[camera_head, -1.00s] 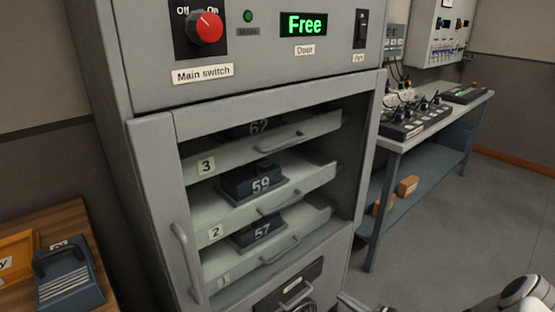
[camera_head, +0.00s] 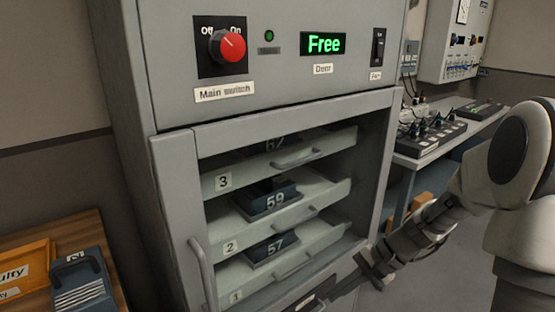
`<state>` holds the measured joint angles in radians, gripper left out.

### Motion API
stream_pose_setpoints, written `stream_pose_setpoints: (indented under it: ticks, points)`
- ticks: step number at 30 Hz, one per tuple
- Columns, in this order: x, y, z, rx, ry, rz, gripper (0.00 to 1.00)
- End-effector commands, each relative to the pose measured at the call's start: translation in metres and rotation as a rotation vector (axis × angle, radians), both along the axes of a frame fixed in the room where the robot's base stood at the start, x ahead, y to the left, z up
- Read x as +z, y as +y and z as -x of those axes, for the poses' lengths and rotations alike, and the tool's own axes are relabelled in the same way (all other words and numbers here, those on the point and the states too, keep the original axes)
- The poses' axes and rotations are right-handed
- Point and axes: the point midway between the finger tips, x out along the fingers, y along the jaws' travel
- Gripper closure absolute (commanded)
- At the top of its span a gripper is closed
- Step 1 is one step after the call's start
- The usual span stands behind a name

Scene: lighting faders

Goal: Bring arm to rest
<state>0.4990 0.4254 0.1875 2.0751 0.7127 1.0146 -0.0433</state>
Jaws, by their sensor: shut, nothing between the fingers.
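My arm comes in from the right side of the head view, its links in front of the side bench. My gripper (camera_head: 338,288) points down and left in front of the lower right part of the grey cabinet (camera_head: 285,118). Its fingers are thin and dark in the picture, shut, with nothing seen between them. It is below and to the right of the lowest shelf. Whether it touches the cabinet front, I cannot tell.
The cabinet holds shelves labelled 1, 2 and 3, with dark blocks 57 (camera_head: 270,247) and 59 (camera_head: 267,199). A red main switch knob (camera_head: 228,45) and a green "Free" display (camera_head: 323,43) sit above. An orange tray (camera_head: 25,270) and a dark handled block (camera_head: 82,283) are at left.

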Motion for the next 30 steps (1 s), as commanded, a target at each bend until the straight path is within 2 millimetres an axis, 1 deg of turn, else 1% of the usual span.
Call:
stream_pose_setpoints:
  ticks: [1,3,12,18,21,24,30]
  points:
    - [0.013,0.003,0.006,0.044,-0.035,0.053,1.00]
    - [0.028,0.005,0.015,0.100,-0.075,0.123,1.00]
    - [0.088,0.008,0.057,0.314,-0.271,0.408,1.00]
    - [0.125,0.006,0.085,0.431,-0.421,0.585,1.00]
    - [0.140,0.003,0.100,0.479,-0.495,0.661,1.00]
    - [0.151,0.001,0.118,0.514,-0.561,0.725,1.00]
    - [0.161,-0.005,0.149,0.552,-0.659,0.810,1.00]
